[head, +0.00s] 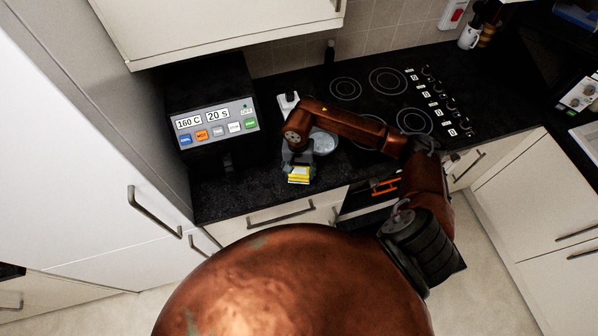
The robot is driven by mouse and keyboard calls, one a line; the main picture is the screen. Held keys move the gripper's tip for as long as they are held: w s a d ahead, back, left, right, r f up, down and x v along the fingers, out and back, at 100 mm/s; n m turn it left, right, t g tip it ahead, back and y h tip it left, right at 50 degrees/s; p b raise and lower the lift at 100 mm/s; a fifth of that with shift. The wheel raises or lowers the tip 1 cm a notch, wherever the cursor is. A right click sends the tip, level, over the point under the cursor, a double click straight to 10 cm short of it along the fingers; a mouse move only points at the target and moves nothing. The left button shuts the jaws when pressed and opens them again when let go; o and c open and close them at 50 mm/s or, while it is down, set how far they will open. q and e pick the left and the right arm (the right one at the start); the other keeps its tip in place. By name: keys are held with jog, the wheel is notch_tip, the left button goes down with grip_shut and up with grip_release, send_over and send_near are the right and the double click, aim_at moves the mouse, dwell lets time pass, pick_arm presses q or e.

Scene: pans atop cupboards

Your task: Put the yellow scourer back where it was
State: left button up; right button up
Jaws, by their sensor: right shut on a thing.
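The yellow scourer (299,175) shows as a small yellow block at the front part of the dark worktop (240,188). My right gripper (298,165) is directly above it and shut on it. The gripper covers the scourer's upper part. I cannot tell whether the scourer touches the worktop or hangs just above it. My left gripper is not in the head view.
A pale round dish (323,142) stands right behind the gripper. A machine with a display and coloured buttons (217,122) stands to the left. A hob (388,82) with several rings lies to the right. The worktop between machine and gripper is clear.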

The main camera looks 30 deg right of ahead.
jog(key=shift+f, duration=0.35)
jog(key=shift+f, duration=0.1)
jog(key=o, duration=1.2)
jog(key=shift+f, duration=0.1)
jog(key=shift+c, duration=0.2)
jog(key=o, duration=0.5)
jog(key=shift+c, duration=0.2)
jog(key=shift+r, duration=0.2)
